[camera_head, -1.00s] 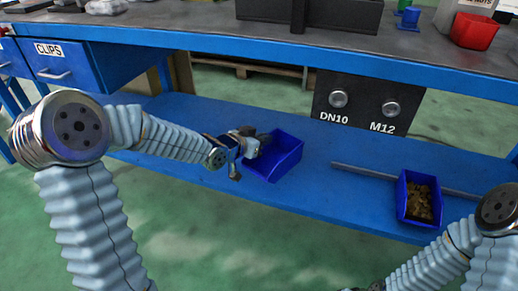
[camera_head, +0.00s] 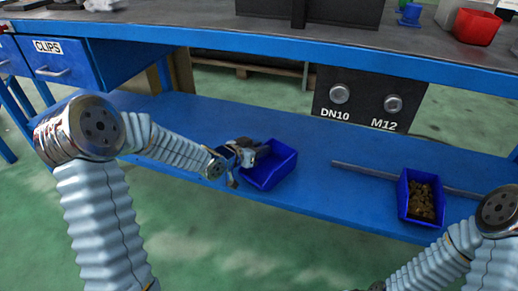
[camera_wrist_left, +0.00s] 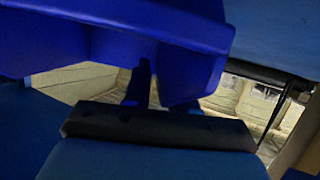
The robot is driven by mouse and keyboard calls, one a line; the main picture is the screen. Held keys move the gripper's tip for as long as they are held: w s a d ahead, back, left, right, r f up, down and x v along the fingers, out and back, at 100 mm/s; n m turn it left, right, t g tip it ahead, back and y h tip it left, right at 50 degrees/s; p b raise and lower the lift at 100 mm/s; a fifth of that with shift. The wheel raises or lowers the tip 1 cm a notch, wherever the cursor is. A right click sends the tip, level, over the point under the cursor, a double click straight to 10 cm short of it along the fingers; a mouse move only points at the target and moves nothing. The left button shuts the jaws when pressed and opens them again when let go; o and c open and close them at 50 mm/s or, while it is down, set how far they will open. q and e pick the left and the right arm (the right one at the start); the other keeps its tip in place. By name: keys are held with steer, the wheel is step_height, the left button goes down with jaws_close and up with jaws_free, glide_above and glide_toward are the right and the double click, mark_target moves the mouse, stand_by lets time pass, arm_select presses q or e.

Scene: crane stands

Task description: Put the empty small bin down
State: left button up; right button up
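The empty small bin (camera_head: 272,170) is blue and open-topped. It is at the lower blue shelf (camera_head: 190,115), near the front edge, and looks nearly level. I cannot tell whether its whole base touches the shelf. My left gripper (camera_head: 247,154) is at the bin's left wall and appears shut on it; the fingertips are partly hidden. In the left wrist view the bin (camera_wrist_left: 110,35) fills the top, close against the fingers (camera_wrist_left: 150,85). My right arm comes in at lower right; its fingers are out of view.
Another blue bin (camera_head: 408,208) with brown small parts stands at the shelf's right. A grey rail (camera_head: 355,173) lies behind it. A black panel (camera_head: 365,103) marked DN10 and M12 stands at the back. The worktop (camera_head: 200,22) overhangs the shelf.

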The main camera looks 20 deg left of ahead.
arm_select(q)
steer(key=shift+o, duration=0.4)
steer(key=shift+r, duration=0.1)
steer(key=shift+s+a+r, duration=0.1)
steer(key=shift+r, duration=0.1)
steer(key=p+v, duration=0.2)
steer(key=v, duration=0.9)
steer(key=shift+s+p, duration=0.3)
steer(key=shift+p, duration=0.05)
